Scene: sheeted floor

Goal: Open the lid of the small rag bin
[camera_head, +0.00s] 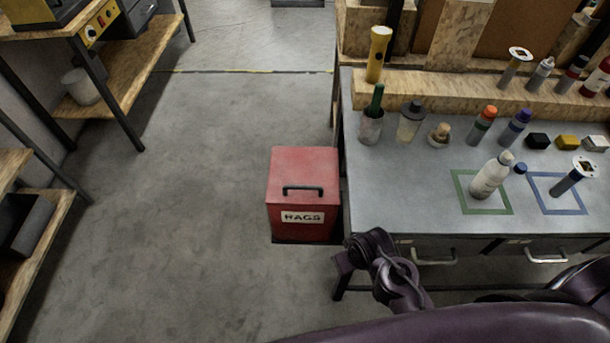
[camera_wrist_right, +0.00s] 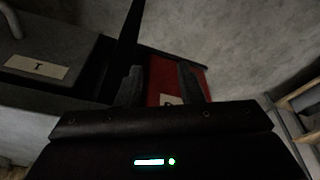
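The small red rag bin (camera_head: 302,215) stands on the floor beside the workbench, with a white "RAGS" label on its front. Its lid (camera_head: 303,165) is shut and carries a black bar handle (camera_head: 303,189) near the front edge. My right gripper (camera_head: 342,262) is in front of and to the right of the bin, apart from it, by the bench's front left leg. In the right wrist view, the right gripper (camera_wrist_right: 159,68) has its fingers spread and empty, with part of the red bin (camera_wrist_right: 160,84) beyond them. The handle is not visible there. My left gripper is not in view.
The workbench (camera_head: 400,185) stands close along the bin's right side, with drawers and bar handles at its front. Bottles and small items stand on it. Wooden shelves (camera_head: 130,70) line the left. The floor (camera_head: 170,220) left of the bin is clear.

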